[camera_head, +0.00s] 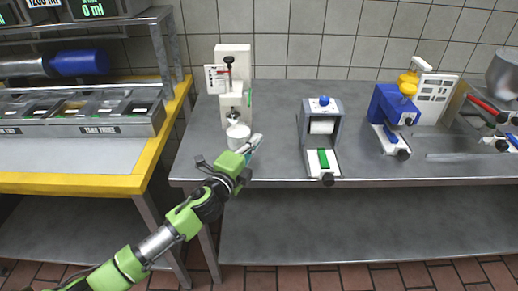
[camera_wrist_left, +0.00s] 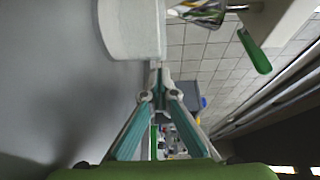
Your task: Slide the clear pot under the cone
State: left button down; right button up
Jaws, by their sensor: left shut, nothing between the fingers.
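The pot (camera_head: 238,136) looks whitish and stands upright on the counter at the foot of a white machine (camera_head: 234,60). In the left wrist view the pot (camera_wrist_left: 132,32) fills the top middle. The cone (camera_head: 233,117) is a small shiny piece on the machine, just above the pot. It also shows in the left wrist view (camera_wrist_left: 203,12), beyond the pot's rim. I cannot tell whether the pot is exactly beneath it. My left gripper (camera_head: 256,142) is shut and empty, just right of the pot. Its fingertips (camera_wrist_left: 156,68) are at the pot's side, touching or nearly so.
A grey-white dispenser (camera_head: 322,126) stands to the right on the grey counter (camera_head: 275,110), with a blue machine (camera_head: 390,106) farther right. A yellow-edged table (camera_head: 148,165) with bins is at left. A green lever (camera_wrist_left: 254,50) hangs near the cone.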

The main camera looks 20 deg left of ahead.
aim_at(243, 140)
pick_arm(q)
jog(key=shift+s+a, duration=0.25)
jog(key=shift+a, duration=0.55)
pick_arm(e)
jog(key=shift+d+f, duration=0.1)
pick_arm(q)
jog(key=shift+s+a, duration=0.15)
jog(key=shift+a, duration=1.05)
pick_arm(e)
jog(key=shift+a, duration=0.5)
pick_arm(q)
jog(key=shift+d, duration=0.1)
